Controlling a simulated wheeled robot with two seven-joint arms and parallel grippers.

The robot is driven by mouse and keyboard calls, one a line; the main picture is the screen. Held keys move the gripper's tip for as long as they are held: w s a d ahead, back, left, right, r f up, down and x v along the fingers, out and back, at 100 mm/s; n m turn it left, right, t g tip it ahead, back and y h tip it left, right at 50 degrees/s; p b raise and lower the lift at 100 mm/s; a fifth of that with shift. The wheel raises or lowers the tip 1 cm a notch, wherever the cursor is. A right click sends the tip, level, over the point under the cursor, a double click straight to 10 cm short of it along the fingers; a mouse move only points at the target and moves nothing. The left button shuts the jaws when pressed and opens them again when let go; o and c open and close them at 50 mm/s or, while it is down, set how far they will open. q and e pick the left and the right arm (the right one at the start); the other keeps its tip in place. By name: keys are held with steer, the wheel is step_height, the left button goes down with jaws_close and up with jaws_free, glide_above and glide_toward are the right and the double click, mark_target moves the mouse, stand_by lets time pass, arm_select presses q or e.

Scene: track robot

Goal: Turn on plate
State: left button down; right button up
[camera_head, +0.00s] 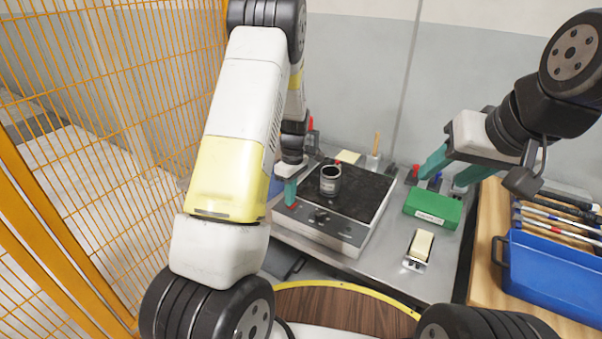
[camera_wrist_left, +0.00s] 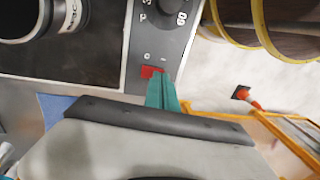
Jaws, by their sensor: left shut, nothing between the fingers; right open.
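My left gripper (camera_head: 290,192) is shut and empty at the left end of the front panel. In the left wrist view, its teal fingertips (camera_wrist_left: 160,92) are right beside a red switch (camera_wrist_left: 150,72) on the panel. I cannot tell whether they touch it. My right gripper (camera_head: 430,172) is open and empty above the bench at the right.
A green box (camera_head: 433,208) and a small block on a holder (camera_head: 420,246) lie right of the hot plate. A blue tray (camera_head: 550,275) sits on the wooden surface at the right. Orange mesh fencing (camera_head: 100,110) stands at the left.

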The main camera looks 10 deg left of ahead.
arm_select(q)
steer(key=shift+f, duration=0.3)
steer(key=shift+s+f, duration=0.25)
steer(key=shift+w, duration=0.15)
steer(key=shift+w+d+r, duration=0.1)
steer(key=shift+w+d, duration=0.15)
steer(key=shift+w, duration=0.5)
steer(key=shift+r, duration=0.1)
